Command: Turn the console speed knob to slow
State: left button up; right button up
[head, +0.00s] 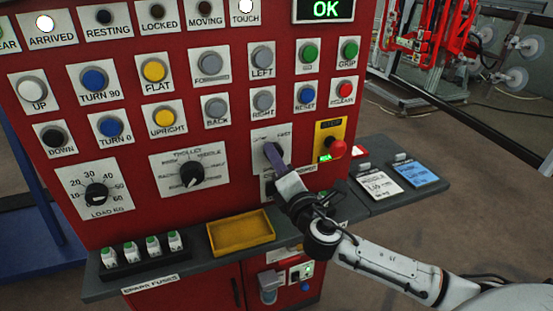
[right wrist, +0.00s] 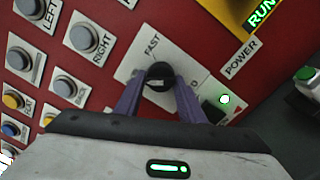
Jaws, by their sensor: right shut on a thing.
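The black speed knob (right wrist: 159,75) sits on a white plate on the red console. The word FAST shows on the plate (head: 264,135); the other label is mostly hidden. My right gripper (head: 274,154) is at the plate, reaching in from the lower right. In the right wrist view its two purple fingers (right wrist: 159,88) stand on either side of the knob and are shut on it. The knob is mostly hidden by the fingers in the head view, and I cannot tell clearly where its pointer aims. My left gripper is not in view.
A trolley dial (head: 190,174) and load dial (head: 96,194) sit left of the plate. A red stop button (head: 336,149) is close on the right. Below are a yellow tray (head: 241,235) and spare fuses (head: 144,246). The ARRIVED (head: 45,23) and TOUCH (head: 246,6) lamps are lit.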

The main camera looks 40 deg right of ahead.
jog(key=shift+f, duration=0.25)
jog(key=o, duration=1)
jog(key=shift+r, duration=0.15)
jog(key=shift+b+v, duration=0.8)
jog(key=shift+v, duration=4.35)
